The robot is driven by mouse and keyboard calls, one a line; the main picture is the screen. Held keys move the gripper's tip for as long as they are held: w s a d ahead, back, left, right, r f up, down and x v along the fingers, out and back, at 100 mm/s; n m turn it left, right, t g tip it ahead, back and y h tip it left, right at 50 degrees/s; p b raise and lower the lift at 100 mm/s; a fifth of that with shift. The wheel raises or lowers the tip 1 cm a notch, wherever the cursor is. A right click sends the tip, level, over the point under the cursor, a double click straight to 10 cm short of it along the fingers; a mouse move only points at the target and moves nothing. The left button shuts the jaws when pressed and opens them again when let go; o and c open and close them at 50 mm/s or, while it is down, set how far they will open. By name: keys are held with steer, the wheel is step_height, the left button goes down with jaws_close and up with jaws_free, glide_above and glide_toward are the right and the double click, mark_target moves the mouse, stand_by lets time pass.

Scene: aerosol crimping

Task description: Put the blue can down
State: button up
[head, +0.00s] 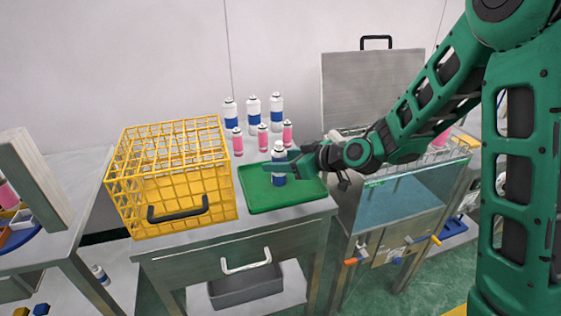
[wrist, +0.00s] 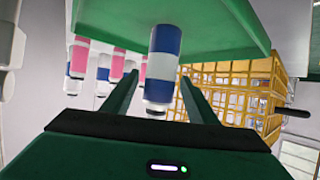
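The blue can (head: 279,177), white above with a blue band at its lower end, stands upright on the green tray (head: 262,206). In the wrist view, which is upside down, the blue can (wrist: 164,40) shows its blue base against the tray (wrist: 215,25). My gripper (head: 288,168) reaches in from the right at the can's height. In the wrist view my gripper (wrist: 160,78) has one finger on each side of the can. The fingers look open, with a visible gap on the left; contact on the right is unclear.
Several white-and-blue cans (head: 253,112) and pink cans (head: 263,137) stand behind the tray. A yellow wire cage (head: 170,180) with a black handle is left of the tray. A metal cabinet with an upright lid (head: 372,88) is to the right. The tray around the can is clear.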

steer(key=shift+r, duration=0.15)
steer(key=v, duration=1.2)
